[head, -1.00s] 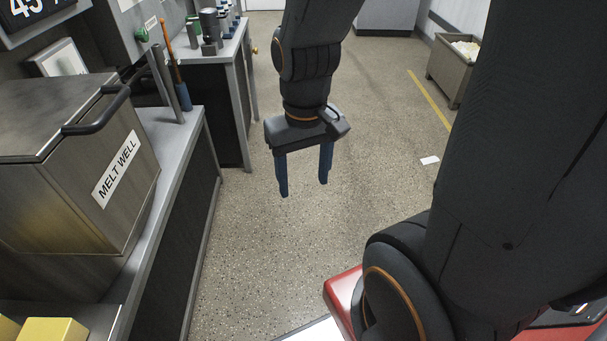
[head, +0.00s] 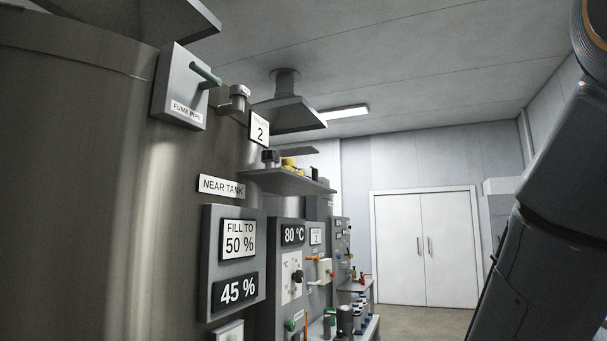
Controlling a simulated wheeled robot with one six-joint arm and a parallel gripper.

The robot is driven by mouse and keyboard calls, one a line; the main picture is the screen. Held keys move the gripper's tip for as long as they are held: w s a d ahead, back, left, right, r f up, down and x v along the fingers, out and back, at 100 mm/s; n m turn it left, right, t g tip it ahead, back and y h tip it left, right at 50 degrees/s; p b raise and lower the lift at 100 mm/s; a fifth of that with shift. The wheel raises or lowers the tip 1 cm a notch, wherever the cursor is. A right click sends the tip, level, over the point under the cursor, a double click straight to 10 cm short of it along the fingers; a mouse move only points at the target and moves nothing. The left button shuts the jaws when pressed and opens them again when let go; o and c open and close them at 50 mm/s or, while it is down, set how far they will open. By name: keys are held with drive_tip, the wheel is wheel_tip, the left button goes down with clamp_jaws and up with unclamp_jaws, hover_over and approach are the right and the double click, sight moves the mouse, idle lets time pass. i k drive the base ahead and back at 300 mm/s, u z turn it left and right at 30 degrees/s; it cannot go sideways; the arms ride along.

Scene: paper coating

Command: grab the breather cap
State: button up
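I cannot tell for certain which thing is the breather cap. A small grey capped fitting (head: 237,101) sticks out from the side of the large steel near tank (head: 90,190), right of the fume pipe box. A small dark-topped piece (head: 270,157) stands on a wall shelf (head: 290,182) beyond it, beside yellow items (head: 290,163). Both are too small to identify. My gripper is out of view; only a dark part of my arm shows at the right edge.
The fume pipe box (head: 180,90) has a green handle. Panels on the tank side read "fill to 50 %" (head: 239,240) and "45 %" (head: 237,291). A bench (head: 365,330) with several small items stands beyond. White double doors (head: 428,245) close the far wall.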

sight(306, 172)
drive_tip(key=z, duration=0.25)
drive_tip(key=k, duration=0.1)
drive_tip(key=u, duration=1.1)
drive_tip(key=i, duration=0.5)
drive_tip(key=z, duration=0.6)
